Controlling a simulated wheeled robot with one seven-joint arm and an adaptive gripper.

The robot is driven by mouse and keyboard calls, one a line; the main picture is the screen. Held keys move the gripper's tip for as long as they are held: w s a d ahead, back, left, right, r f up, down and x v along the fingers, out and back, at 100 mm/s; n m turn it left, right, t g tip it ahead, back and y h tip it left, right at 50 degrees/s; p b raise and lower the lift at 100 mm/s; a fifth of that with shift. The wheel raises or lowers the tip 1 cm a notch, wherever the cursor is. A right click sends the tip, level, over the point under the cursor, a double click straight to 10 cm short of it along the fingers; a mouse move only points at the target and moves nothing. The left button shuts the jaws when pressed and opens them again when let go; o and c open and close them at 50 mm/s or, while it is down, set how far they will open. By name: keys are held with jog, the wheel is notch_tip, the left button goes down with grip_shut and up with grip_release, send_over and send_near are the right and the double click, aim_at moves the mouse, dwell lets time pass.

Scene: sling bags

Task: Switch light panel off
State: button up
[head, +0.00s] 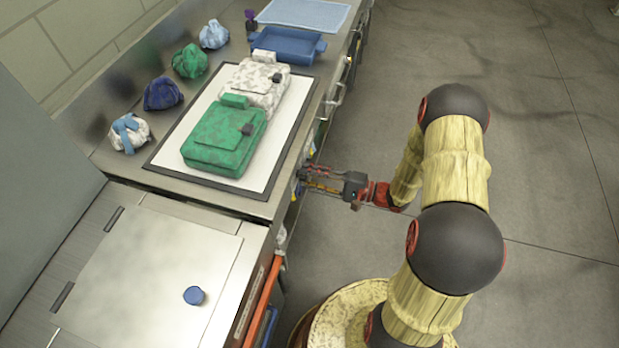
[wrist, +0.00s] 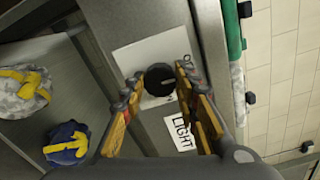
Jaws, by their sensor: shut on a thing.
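The light panel (head: 262,178) is a white sheet in a dark frame on the steel counter, with a green bag (head: 222,140) and a white patterned bag (head: 262,88) on it. I cannot tell whether it is lit. In the wrist view a round black knob (wrist: 158,80) with a pale mark sits on a white plate (wrist: 140,58), above a label reading LIGHT (wrist: 181,131). Letters beside the knob are partly hidden by a finger. My gripper (wrist: 160,84) has its yellow-padded fingers on either side of the knob and is shut on it. In the head view my gripper (head: 304,180) is at the counter's front face.
Several small pouches (head: 163,94) line the back of the counter. A blue tray (head: 287,45) stands at the far end. A steel lid (head: 150,270) with a blue knob (head: 194,295) is at the near left. The grey floor (head: 550,150) to the right is clear.

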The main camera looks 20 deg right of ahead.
jog(key=shift+n, duration=0.3)
dwell(0.4)
jog(key=o, duration=1)
jog(key=shift+o, duration=0.8)
jog(key=shift+d, duration=0.1)
jog(key=v, duration=1.2)
